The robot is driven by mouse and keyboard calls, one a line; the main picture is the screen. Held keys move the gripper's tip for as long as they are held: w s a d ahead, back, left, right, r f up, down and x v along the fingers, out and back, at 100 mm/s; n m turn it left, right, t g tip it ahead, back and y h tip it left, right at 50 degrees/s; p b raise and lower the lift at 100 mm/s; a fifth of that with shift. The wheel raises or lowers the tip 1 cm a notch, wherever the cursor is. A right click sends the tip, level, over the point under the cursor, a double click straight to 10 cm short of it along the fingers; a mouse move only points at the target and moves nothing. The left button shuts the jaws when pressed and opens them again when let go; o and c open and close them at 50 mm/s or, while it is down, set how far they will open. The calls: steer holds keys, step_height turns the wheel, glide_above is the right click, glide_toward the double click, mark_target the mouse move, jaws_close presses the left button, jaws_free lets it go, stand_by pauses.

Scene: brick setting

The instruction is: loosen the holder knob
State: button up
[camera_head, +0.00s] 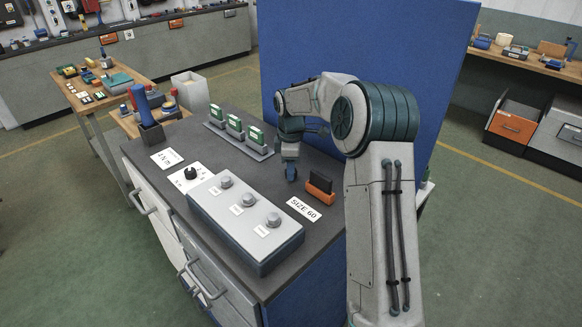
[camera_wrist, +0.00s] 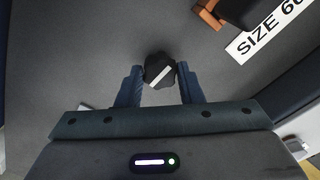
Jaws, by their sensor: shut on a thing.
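My gripper (camera_wrist: 161,84) is shut on a small black knob (camera_wrist: 159,68) with a white bar across its top. The knob sits between the two blue fingertips in the wrist view. In the head view my gripper (camera_head: 290,174) points down at the dark bench top, left of an orange holder (camera_head: 319,194) with a black block (camera_head: 321,181) in it. The fingers hide the knob there, and I cannot tell what it is fixed to. The holder's edge (camera_wrist: 207,16) also shows at the top right of the wrist view, beside the "SIZE 60" label (camera_wrist: 268,32).
A grey box (camera_head: 247,221) with three grey knobs stands in front. A black dial (camera_head: 190,173) on a white plate is left of it. A rack (camera_head: 240,142) with green-topped pieces stands behind. A blue panel (camera_head: 365,60) rises at the back. Bare bench lies around my gripper.

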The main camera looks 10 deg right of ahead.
steer(key=o, duration=1)
steer(key=shift+c, duration=0.2)
steer(key=shift+r, duration=0.1)
step_height(320, 180, up, 14)
steer(key=b, duration=0.1)
steer(key=s+a+r+m+t, duration=0.2)
steer(key=s+m, duration=0.5)
steer(key=s, duration=1.1)
steer(key=s+d+f+m, duration=0.1)
steer(key=s+f+m, duration=0.2)
steer(key=s, duration=0.5)
steer(key=s+d+f+m+t, duration=0.1)
steer(key=s+f+m, duration=0.3)
steer(key=s, duration=0.5)
steer(key=shift+m+t, duration=0.3)
steer(key=shift+m, duration=0.3)
